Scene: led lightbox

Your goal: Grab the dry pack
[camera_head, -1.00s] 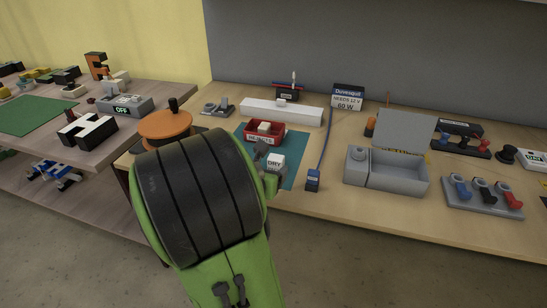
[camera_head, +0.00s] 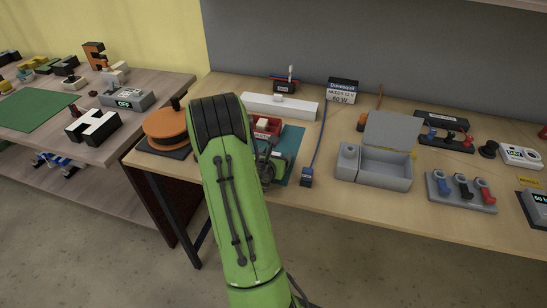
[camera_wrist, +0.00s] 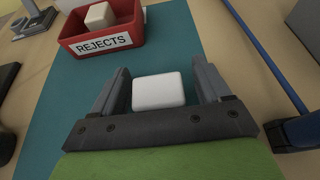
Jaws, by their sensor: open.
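The dry pack (camera_wrist: 158,90) is a small white block with rounded edges in the wrist view. It sits on the teal mat (camera_wrist: 180,35), between the two fingers of my gripper (camera_wrist: 161,75). The fingers are open on either side, with a gap showing at each side of the pack. No label shows on the face turned to the wrist camera. In the head view my gripper (camera_head: 270,170) is low over the mat, and my arm and gripper largely hide the pack.
A red REJECTS bin (camera_wrist: 103,44) holding a pale block stands just beyond the pack. A blue cable with a dark blue plug (camera_head: 306,177) runs to the right. A grey open box (camera_head: 385,170) is farther right. An orange round object (camera_head: 165,125) stands left.

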